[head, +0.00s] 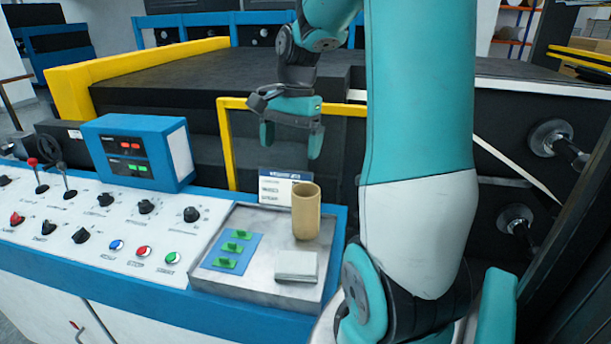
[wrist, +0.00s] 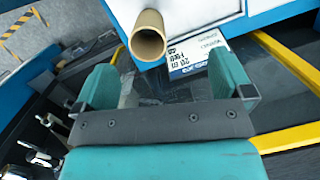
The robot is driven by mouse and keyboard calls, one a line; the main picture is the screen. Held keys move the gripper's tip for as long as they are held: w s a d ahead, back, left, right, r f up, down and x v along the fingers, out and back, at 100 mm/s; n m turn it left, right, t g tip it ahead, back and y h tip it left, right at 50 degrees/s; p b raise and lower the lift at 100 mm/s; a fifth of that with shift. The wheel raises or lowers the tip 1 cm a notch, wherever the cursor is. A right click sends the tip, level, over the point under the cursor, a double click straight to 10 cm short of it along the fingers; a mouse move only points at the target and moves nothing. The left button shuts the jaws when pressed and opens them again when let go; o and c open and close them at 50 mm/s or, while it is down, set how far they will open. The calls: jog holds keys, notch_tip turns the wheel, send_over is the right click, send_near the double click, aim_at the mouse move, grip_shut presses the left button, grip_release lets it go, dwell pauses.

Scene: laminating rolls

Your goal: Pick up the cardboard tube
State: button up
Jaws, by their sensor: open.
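The cardboard tube (head: 306,212) is a tan, hollow cylinder standing upright on a grey metal tray (head: 212,279) at the right end of the control console. In the wrist view the tube (wrist: 147,41) shows at the top, with its open end towards the camera, beyond my fingertips. My gripper (head: 291,143) is open and empty in the head view, above and behind the tube, apart from it. In the wrist view my gripper (wrist: 170,84) has its two teal fingers spread wide with nothing between them.
A blue display box (head: 140,152) and several knobs stand to the left. A yellow rail (head: 228,150) and dark machine lie behind.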

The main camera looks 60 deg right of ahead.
jog(key=s+d+r+m+p, duration=0.1)
jog(key=d+r+m+p, duration=0.1)
jog(key=d+r, duration=0.15)
jog(key=p, duration=0.2)
send_near(305, 199)
notch_tip(305, 199, down, 6)
jog(key=w+d, duration=0.1)
jog(key=w, duration=0.1)
jog(key=shift+m, duration=0.3)
jog(key=shift+a+f+p, duration=0.1)
jog(key=shift+f+p, duration=0.65)
jog(key=shift+f, duration=2.25)
